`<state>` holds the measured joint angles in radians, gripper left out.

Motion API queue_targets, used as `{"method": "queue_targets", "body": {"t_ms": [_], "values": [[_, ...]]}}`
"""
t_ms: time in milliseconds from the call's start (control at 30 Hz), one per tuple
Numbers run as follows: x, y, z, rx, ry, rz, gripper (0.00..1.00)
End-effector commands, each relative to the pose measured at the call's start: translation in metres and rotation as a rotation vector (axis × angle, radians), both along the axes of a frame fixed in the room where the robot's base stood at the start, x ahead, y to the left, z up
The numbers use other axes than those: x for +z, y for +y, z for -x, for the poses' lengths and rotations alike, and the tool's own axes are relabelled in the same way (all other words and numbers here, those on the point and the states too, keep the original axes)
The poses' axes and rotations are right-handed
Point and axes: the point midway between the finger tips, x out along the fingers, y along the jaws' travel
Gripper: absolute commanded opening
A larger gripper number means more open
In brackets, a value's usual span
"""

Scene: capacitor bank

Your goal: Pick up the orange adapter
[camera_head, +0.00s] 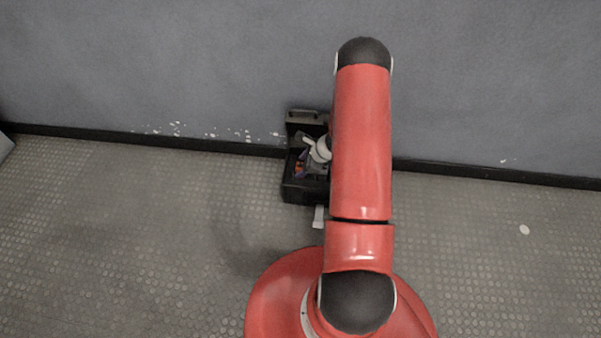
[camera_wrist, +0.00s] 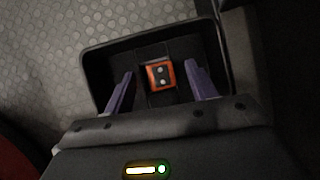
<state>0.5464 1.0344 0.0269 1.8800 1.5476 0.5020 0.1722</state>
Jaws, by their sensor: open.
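The orange adapter (camera_wrist: 161,76) shows in the wrist view as a small orange block with a dark face and two pale round spots. It lies inside a black open box (camera_wrist: 93,62). My gripper (camera_wrist: 163,80) is open, with its two purple fingers on the left and right of the adapter, apart from it. How far the fingertips are above the adapter I cannot tell. In the head view a small bit of the orange adapter (camera_head: 299,168) shows in the box, and my arm hides the box's right part.
The black box stands on the studded grey floor (camera_head: 150,230) close to the grey wall (camera_head: 180,60), with its lid raised at the back. The box walls surround my fingers in the wrist view. The floor to the left is clear.

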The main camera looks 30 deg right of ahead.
Motion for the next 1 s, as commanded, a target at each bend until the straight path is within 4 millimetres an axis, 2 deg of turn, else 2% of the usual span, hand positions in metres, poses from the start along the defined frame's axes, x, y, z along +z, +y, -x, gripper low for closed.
{"method": "queue_targets", "body": {"t_ms": [167,533,1000], "values": [[0.0001,-0.0001,-0.0004,-0.001,-0.001,0.0,0.57],[0.0003,-0.0002,-0.0003,-0.001,-0.001,0.0,0.09],[0.0042,-0.0008,-0.0009,-0.001,-0.002,0.002,0.07]]}}
